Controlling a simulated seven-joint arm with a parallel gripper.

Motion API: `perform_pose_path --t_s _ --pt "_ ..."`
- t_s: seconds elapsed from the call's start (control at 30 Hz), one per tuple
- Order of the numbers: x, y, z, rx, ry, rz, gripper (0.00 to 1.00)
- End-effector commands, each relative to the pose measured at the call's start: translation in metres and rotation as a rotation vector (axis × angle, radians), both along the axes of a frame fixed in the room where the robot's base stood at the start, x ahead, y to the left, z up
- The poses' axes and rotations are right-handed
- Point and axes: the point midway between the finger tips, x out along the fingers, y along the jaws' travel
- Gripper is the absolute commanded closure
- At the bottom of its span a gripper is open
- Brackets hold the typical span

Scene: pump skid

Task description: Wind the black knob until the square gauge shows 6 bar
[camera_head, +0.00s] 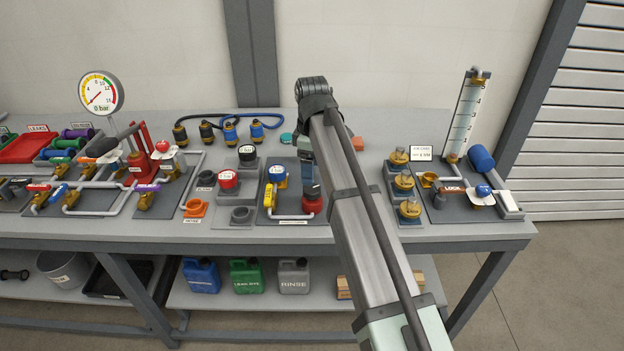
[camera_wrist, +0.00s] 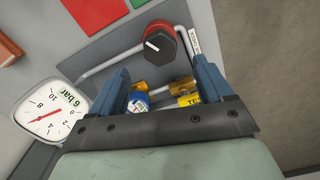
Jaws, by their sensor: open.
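The square gauge (camera_wrist: 50,116) is at the left of the wrist view, with a white face, a red needle and a printed readout of "6 bar". The black knob (camera_wrist: 160,44) shows at the top middle of the wrist view, with a white mark on its top and a red body around and behind it. My gripper (camera_wrist: 164,82) is open and empty, and the knob appears beyond its fingertips, apart from them. In the head view my gripper (camera_head: 309,184) is just above the red body (camera_head: 313,205). My arm seems to hide the square gauge there.
A blue-topped valve (camera_head: 277,173) and a yellow tag (camera_head: 269,195) stand close left of my gripper. Brass valves (camera_head: 405,181) stand to the right. A round gauge (camera_head: 101,92) reading 0 bar stands far left.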

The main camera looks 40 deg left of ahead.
Motion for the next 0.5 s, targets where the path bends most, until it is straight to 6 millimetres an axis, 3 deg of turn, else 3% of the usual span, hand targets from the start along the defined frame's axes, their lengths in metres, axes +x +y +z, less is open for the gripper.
perform_pose_path --t_s 0.23,0.5 --pt "0.001 0.001 0.045 0.002 -0.001 0.000 0.21" --pt "0.000 0.000 0.067 0.001 0.000 0.000 0.21"
